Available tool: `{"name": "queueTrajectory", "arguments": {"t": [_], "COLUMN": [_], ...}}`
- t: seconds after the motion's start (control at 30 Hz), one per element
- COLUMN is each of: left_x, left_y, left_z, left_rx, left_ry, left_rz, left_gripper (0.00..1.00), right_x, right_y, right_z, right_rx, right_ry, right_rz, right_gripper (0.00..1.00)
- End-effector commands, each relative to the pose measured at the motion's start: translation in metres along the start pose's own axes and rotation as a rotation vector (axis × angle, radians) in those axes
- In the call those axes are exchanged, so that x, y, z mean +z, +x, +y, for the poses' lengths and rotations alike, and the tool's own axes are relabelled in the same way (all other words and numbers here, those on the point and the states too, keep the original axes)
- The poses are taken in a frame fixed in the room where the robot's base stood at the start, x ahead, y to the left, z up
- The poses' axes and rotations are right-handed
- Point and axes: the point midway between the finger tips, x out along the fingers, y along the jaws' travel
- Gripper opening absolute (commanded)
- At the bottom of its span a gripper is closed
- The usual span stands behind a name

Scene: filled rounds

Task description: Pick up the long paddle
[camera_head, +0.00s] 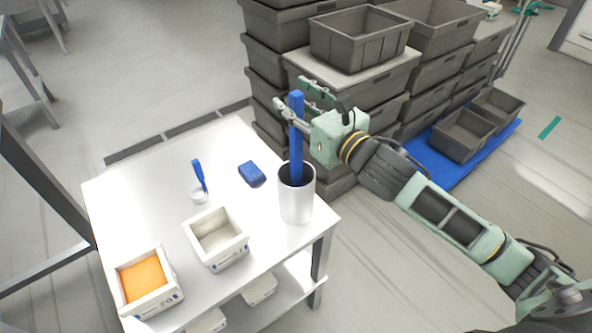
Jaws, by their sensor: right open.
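My right gripper (296,96) reaches in from the right at the height of the paddle's upper end. It is open, with its fingers on either side of the paddle's top as seen here; whether they touch it I cannot tell. The paddle's lower end is hidden inside the holder. My left gripper does not show.
A small blue brush-like tool (199,176) stands in a small clear cup. A blue sponge (252,174) lies beside the holder. A white bin (217,240) is empty-looking; another bin (125,292) holds orange material. Stacked grey crates (350,82) stand behind my right gripper.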

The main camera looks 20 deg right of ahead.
Motion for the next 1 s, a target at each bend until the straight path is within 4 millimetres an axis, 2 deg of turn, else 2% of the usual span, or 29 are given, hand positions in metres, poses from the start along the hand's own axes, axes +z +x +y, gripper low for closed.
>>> {"name": "queueTrajectory", "arguments": {"t": [0.2, 0.67, 1.0], "left_x": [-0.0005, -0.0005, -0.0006], "left_y": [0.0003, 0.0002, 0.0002], "left_z": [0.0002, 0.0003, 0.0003], "left_rx": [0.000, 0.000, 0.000], "left_ry": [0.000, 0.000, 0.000], "left_rz": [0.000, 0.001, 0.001], "left_gripper": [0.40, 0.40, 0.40], "right_x": [-0.0008, -0.0008, 0.0009], "right_y": [0.0007, 0.0004, 0.0004], "right_z": [-0.0001, -0.0003, -0.0003], "right_rx": [0.000, -0.001, 0.000], "right_ry": [-0.001, 0.000, 0.000], "right_rz": [0.001, 0.001, -0.002], "right_gripper": [0.41, 0.00, 0.00]}}
